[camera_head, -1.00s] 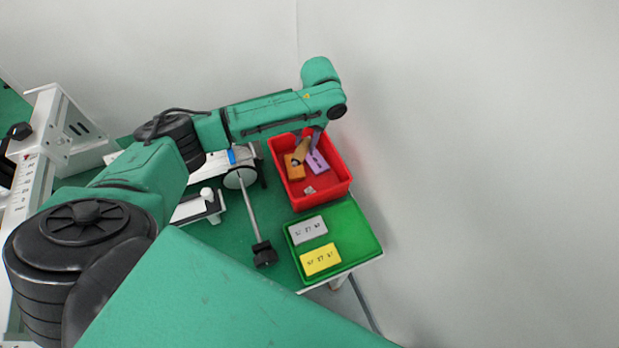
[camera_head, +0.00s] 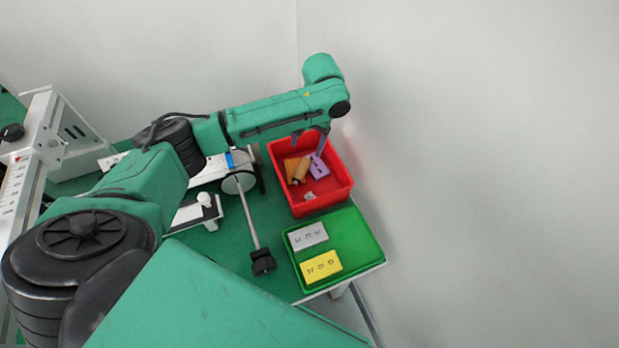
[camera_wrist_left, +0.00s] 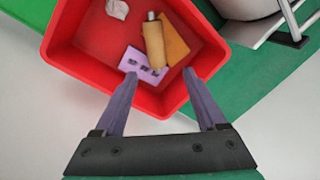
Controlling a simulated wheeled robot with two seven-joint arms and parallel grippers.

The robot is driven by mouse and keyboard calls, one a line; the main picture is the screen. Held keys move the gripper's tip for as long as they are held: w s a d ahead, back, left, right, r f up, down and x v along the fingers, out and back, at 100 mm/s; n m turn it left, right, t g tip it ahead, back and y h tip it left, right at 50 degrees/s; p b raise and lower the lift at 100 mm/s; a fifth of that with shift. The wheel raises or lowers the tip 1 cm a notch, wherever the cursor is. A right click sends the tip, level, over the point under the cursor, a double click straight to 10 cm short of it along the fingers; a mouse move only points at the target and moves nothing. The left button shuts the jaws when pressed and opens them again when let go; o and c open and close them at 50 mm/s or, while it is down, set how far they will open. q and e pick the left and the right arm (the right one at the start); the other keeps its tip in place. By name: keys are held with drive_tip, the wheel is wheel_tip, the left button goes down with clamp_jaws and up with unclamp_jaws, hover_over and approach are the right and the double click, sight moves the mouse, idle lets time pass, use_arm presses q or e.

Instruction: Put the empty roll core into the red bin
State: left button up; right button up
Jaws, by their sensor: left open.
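The empty roll core, a tan cylinder (camera_head: 301,171), lies inside the red bin (camera_head: 333,195), against an orange-brown flat piece and near a purple block. The left wrist view also shows the core (camera_wrist_left: 154,46) and the bin wall (camera_wrist_left: 80,75). My left gripper (camera_wrist_left: 160,74) is open and empty above the bin's wall, its two purple-grey fingers apart, with the core beyond the tips. In the head view this gripper (camera_head: 322,142) is partly hidden by its own arm at the bin's back. My right gripper is not in view.
The bin also holds a purple block (camera_head: 319,167), an orange-brown piece (camera_wrist_left: 175,40) and a crumpled pale scrap (camera_head: 310,195). A green tray (camera_head: 355,237) with grey and yellow labelled blocks stands in front of the bin. A white machine with a rod (camera_head: 248,215) stands left. A wall is behind.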

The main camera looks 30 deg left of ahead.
use_arm(q)
wheel_tip(320, 180, up, 12)
drive_tip(key=d, duration=0.2)
drive_tip(key=shift+p, duration=0.45)
drive_tip(key=shift+f, duration=0.15)
